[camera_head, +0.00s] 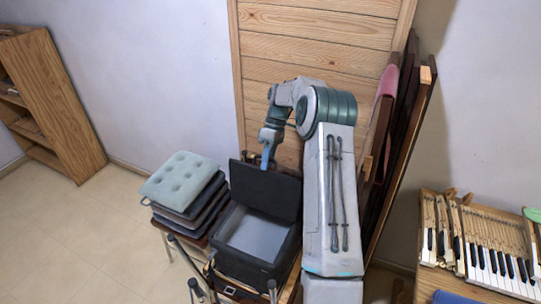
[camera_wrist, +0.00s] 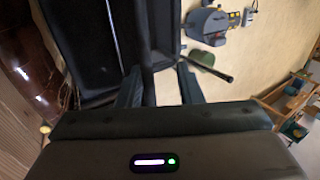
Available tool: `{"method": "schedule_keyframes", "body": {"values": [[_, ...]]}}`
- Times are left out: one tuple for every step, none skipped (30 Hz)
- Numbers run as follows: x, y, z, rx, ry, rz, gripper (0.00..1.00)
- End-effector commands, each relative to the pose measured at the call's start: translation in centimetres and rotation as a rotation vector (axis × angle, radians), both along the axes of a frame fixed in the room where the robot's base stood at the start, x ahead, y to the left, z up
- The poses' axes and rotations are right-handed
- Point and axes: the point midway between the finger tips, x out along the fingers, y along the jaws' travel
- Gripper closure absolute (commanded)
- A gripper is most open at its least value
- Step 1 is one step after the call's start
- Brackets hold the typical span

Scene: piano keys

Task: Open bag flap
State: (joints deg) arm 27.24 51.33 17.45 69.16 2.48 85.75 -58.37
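The black bag (camera_head: 245,262) sits on a chair or stand left of my arm in the head view. Its flap (camera_head: 265,190) stands up at the back, and the light grey inside (camera_head: 257,236) shows. My gripper (camera_head: 268,160) is at the flap's top edge, pointing down; whether it touches the flap is unclear. In the wrist view my gripper (camera_wrist: 160,78) has its two fingers spread apart, with a dark strip and floor between them. Dark bag panels (camera_wrist: 85,40) fill the upper left there. I see nothing clearly gripped.
A stack of cushions (camera_head: 182,185) stands just left of the bag. A wooden panel (camera_head: 290,60) and leaning boards (camera_head: 400,150) are behind and right. Piano keys (camera_head: 490,255) lie at far right. A wooden shelf (camera_head: 65,100) stands at left, with open floor before it.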

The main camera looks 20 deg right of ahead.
Motion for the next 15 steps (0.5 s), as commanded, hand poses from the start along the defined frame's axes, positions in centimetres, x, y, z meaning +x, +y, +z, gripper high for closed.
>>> {"method": "schedule_keyframes", "body": {"values": [[0.3,-0.2,0.1,-0.001,-0.001,-0.002,0.67],[0.4,-0.3,0.2,-0.001,0.001,-0.003,0.67],[0.6,-0.4,0.3,0.000,0.002,-0.003,0.67],[0.8,-0.5,0.4,-0.001,0.002,-0.003,0.67],[1.0,-0.6,0.6,-0.001,0.003,-0.003,0.67],[1.3,-0.8,0.9,-0.001,0.003,-0.003,0.67],[1.5,-0.9,1.2,-0.001,0.003,-0.003,0.67],[1.7,-1.1,1.5,-0.001,0.004,-0.003,0.67],[2.0,-1.3,1.9,0.000,0.006,-0.003,0.67],[2.2,-1.5,2.1,-0.001,0.005,-0.004,0.67],[2.4,-1.7,2.4,-0.001,0.007,-0.005,0.67],[2.6,-1.9,2.7,-0.001,0.008,-0.005,0.67],[2.8,-2.1,3.0,-0.001,0.009,-0.006,0.67],[2.9,-2.3,3.3,-0.002,0.009,-0.007,0.67],[3.1,-2.5,3.6,-0.001,0.010,-0.008,0.67]]}}
